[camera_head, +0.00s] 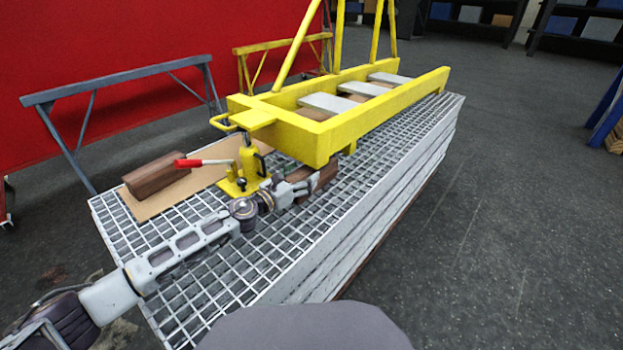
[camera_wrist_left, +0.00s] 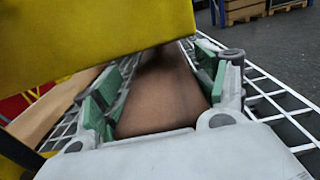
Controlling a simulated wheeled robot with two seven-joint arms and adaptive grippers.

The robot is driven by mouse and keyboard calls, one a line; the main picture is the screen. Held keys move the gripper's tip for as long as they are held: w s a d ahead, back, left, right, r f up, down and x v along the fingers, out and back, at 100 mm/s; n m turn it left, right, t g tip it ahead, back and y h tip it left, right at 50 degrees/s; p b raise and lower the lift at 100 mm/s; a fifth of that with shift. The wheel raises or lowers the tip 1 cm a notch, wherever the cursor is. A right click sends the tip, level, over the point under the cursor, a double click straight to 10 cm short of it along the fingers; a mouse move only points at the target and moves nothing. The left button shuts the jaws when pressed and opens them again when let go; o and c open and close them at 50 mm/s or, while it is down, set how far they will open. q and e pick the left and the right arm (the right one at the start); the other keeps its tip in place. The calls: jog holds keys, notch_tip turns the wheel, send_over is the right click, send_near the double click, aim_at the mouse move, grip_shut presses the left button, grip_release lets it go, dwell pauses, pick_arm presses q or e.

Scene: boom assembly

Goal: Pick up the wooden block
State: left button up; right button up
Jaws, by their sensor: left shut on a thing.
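A brown wooden block (camera_head: 325,177) lies under the near corner of the yellow boom frame (camera_head: 330,138), on the stacked metal grating. My left gripper (camera_head: 304,184) reaches in from the left and is shut on this block. In the left wrist view the block (camera_wrist_left: 163,95) runs lengthwise between the green finger pads, and the yellow frame (camera_wrist_left: 95,40) hangs close above it. The block's far end is in shadow. A second brown block (camera_head: 155,176) lies on a tan board at the left. My right gripper is not in view.
A yellow jack (camera_head: 250,165) with a red-tipped handle (camera_head: 190,163) stands beside my left gripper, under the frame's end. The tan board (camera_head: 150,208) lies on the grating (camera_head: 250,265). A grey trestle (camera_head: 120,76) stands behind left. The floor at right is clear.

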pick_arm(q)
jog(key=c, duration=0.3)
jog(key=shift+c, duration=0.3)
jog(key=shift+r, duration=0.1)
